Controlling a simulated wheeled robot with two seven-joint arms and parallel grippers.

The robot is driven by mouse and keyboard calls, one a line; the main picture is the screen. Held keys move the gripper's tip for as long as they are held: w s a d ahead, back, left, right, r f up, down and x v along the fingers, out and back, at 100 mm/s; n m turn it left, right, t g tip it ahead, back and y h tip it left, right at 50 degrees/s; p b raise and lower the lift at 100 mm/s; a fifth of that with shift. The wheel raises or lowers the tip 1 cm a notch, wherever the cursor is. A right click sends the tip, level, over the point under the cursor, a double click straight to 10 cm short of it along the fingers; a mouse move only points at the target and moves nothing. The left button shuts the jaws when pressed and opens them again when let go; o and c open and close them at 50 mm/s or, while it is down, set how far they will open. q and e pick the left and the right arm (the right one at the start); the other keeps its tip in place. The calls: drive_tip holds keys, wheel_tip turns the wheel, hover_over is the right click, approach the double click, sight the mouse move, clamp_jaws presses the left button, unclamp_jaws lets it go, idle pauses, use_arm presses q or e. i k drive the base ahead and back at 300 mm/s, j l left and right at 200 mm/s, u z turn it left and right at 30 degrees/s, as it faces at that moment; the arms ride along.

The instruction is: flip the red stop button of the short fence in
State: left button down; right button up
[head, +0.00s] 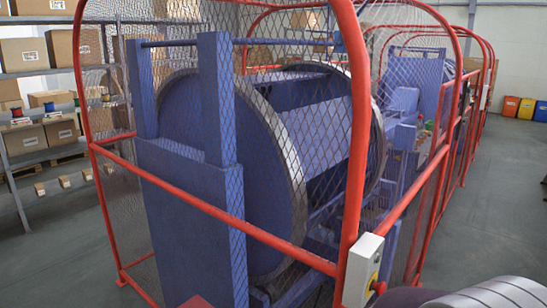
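The red stop button (379,287) sits on a yellow plate on the side of a pale grey control box (360,268). The box is fixed to the red fence frame at the front corner, low and right of centre. The button faces right and appears small; whether it is pushed in cannot be told. Neither of my grippers can be made out. A grey ribbed, rounded part at the bottom right, probably of my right arm, is close to the button's lower right in the picture; a dark part lies between them.
Red-framed mesh fence (200,205) encloses a blue strander (230,150). Another pale box (484,97) hangs on the fence farther back. Shelves with cardboard boxes (25,55) stand at left. Coloured bins (526,108) stand at far right. The grey floor (500,200) at right is clear.

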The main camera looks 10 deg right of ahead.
sight(381, 288)
drive_tip(key=l+z, duration=0.1)
drive_tip(key=z, duration=1.2)
drive_tip(key=i+l+z, duration=0.1)
drive_tip(key=l, duration=0.3)
drive_tip(key=i+l+z, duration=0.15)
drive_tip(key=l, duration=0.25)
drive_tip(key=l+z, duration=0.1)
drive_tip(key=l, duration=0.3)
drive_tip(key=i+j, duration=0.05)
